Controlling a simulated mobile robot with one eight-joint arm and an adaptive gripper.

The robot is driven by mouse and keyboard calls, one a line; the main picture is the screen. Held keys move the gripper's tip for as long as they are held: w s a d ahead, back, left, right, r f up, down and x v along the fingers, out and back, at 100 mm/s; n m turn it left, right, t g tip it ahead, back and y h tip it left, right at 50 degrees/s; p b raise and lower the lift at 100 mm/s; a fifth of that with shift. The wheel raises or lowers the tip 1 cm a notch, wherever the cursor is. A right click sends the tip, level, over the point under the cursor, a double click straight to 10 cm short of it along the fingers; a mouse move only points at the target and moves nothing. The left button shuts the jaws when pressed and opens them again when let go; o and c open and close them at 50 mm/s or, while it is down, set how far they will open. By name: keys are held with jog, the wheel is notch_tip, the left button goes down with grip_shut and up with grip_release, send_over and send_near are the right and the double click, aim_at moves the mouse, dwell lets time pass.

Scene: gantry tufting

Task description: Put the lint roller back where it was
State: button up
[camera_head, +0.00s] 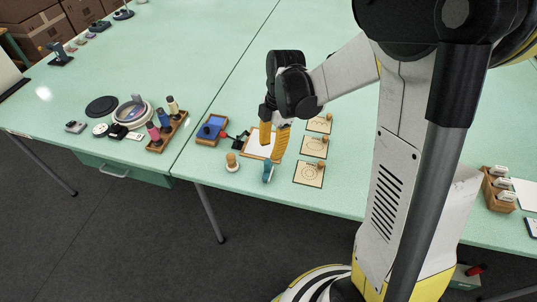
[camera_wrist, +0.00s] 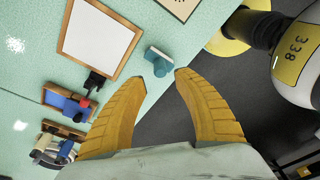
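No object is clearly recognisable as the lint roller. My gripper (camera_head: 272,149) is low over the front of the table, its yellow fingers apart and nothing between them; the wrist view shows the same open fingers (camera_wrist: 162,78). A small teal-blue piece with a rounded end (camera_head: 267,174) stands at the table's front edge, and lies just beyond the fingertips in the wrist view (camera_wrist: 157,60). A wood-framed white board (camera_head: 250,153) lies behind it, partly hidden by my gripper. A black and red item (camera_head: 238,140) sits beside the board's left side.
A wooden knobbed piece (camera_head: 232,163) stands left of the teal one. A blue pad in a wooden tray (camera_head: 211,129) is farther left. Cards with wooden knobs (camera_head: 309,173) lie to the right. A rack of spools (camera_head: 168,130) stands beyond the table seam. The front edge is close.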

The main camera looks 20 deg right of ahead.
jog(key=s+a+r+m+t+h+p, duration=0.1)
jog(key=s+r+m+t, duration=0.6)
jog(key=s+r+m, duration=0.6)
notch_tip(320, 180, up, 3)
jog(key=m, duration=0.6)
jog(key=shift+f+m+t+h, duration=0.15)
jog(key=shift+m+t+h, duration=0.15)
jog(key=shift+m, duration=0.1)
jog(key=shift+c, duration=0.4)
